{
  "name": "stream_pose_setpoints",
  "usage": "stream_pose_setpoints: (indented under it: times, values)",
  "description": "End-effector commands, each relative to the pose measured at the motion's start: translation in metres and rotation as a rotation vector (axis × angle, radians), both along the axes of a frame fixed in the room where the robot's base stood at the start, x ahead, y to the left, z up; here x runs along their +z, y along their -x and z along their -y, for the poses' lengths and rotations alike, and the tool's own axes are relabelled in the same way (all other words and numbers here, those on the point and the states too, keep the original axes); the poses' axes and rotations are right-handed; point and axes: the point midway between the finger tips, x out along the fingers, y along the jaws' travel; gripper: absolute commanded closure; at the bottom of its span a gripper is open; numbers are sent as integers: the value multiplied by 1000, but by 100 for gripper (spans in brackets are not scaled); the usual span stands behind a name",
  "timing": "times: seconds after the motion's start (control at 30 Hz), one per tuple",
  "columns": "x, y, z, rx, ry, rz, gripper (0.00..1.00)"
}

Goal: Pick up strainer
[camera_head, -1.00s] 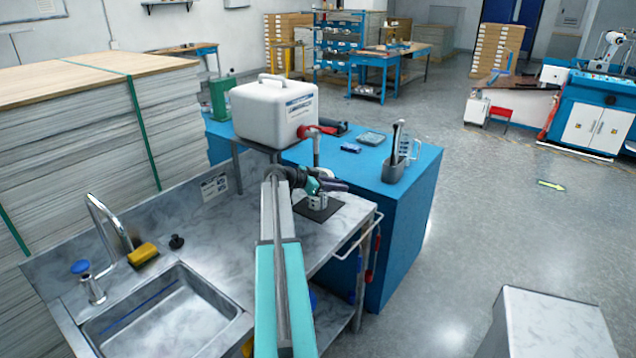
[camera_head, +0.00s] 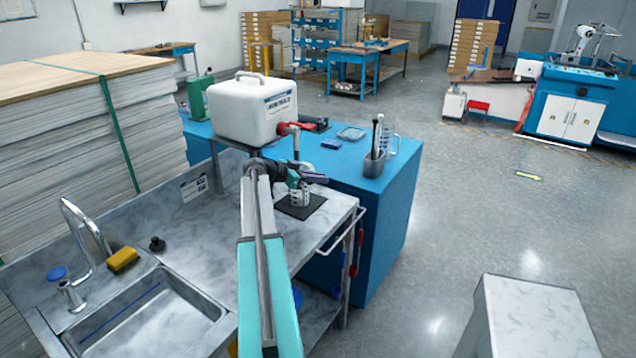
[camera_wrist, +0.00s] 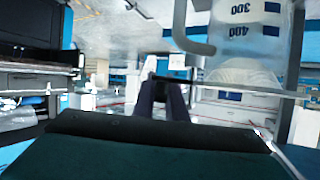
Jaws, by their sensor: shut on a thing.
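My gripper (camera_head: 318,178) is at the far end of my arm, just above a small white cup with dark marks (camera_head: 299,197). The cup stands on a black mat (camera_head: 312,209) on the metal sink counter. In the wrist view my gripper's dark fingers (camera_wrist: 164,98) are shut on a thin dark bar, which I take as the strainer's handle (camera_wrist: 177,77). The strainer's bowl cannot be made out. A clear graduated vessel marked 300 and 400 (camera_wrist: 245,40) is close by at the upper right, with a grey curved bar beside it.
A white canister with a red tap (camera_head: 252,110) stands behind my gripper. A blue bench (camera_head: 375,205) carries a grey holder (camera_head: 374,165) and a clear jug (camera_head: 390,142). The sink (camera_head: 150,325) is at left, and open floor (camera_head: 440,230) lies at right.

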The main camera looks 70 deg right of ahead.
Motion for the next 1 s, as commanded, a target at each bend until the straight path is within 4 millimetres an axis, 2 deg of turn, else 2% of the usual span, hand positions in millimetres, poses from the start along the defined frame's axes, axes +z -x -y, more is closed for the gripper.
stream_pose_setpoints:
  times: [0.27,1.0]
  values:
    - [21,0,0,-1,1,1,100]
    - [28,64,-69,-1,1,0,100]
